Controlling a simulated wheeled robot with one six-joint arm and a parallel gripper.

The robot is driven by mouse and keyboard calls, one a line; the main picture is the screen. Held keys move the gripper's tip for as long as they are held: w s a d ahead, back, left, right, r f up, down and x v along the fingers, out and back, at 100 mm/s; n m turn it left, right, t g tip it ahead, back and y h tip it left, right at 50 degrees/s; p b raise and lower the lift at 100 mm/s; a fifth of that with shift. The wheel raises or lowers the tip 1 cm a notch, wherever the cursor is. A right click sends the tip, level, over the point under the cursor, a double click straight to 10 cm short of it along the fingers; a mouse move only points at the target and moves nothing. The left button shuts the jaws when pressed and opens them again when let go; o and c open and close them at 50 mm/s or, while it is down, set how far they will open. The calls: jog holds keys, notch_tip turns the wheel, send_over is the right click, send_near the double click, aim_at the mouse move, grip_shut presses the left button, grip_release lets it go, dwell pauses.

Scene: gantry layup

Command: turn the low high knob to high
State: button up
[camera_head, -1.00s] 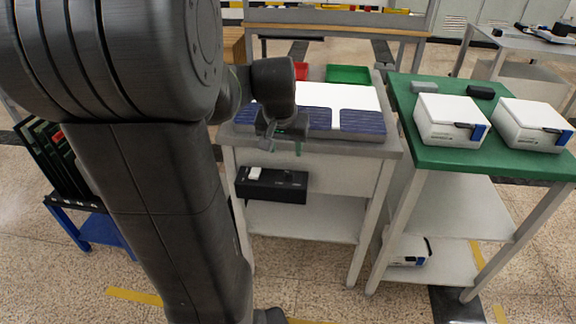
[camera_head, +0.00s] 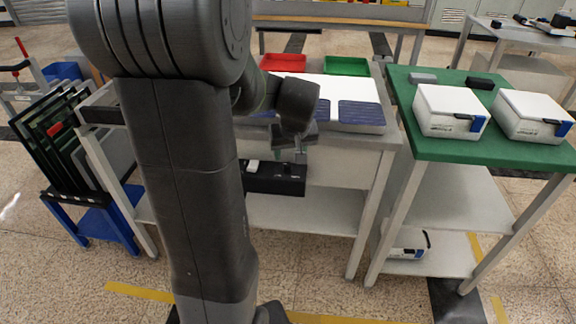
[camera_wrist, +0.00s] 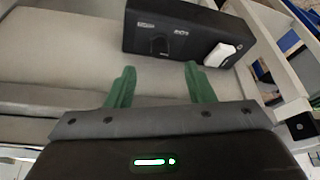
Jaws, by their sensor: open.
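A black control box (camera_head: 262,179) is mounted on the front of the workbench, below its top. It bears a white rocker switch (camera_head: 252,167) at its left and a dark knob near its right end. In the wrist view the box (camera_wrist: 185,20) is at the top, with the dark knob (camera_wrist: 159,46) left of the white switch (camera_wrist: 219,54). My gripper (camera_wrist: 160,80) is open and empty. Its two green fingers point toward the box, apart from it, with the knob roughly between them in the picture. In the head view my gripper (camera_head: 296,157) hangs before the bench edge, just above the box's right part.
The workbench (camera_head: 370,143) carries dark blue panels (camera_head: 361,114), a red tray (camera_head: 283,62) and a green tray (camera_head: 347,66). A green-topped table (camera_head: 520,150) with white devices stands at right. A blue rack (camera_head: 97,222) with dark boards stands at left.

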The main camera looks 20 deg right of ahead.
aim_at(288, 164)
jog(key=b+x, duration=0.1)
jog(key=x, duration=0.5)
jog(key=shift+w+f, duration=0.15)
jog(key=shift+f, duration=0.15)
jog(key=c, duration=1)
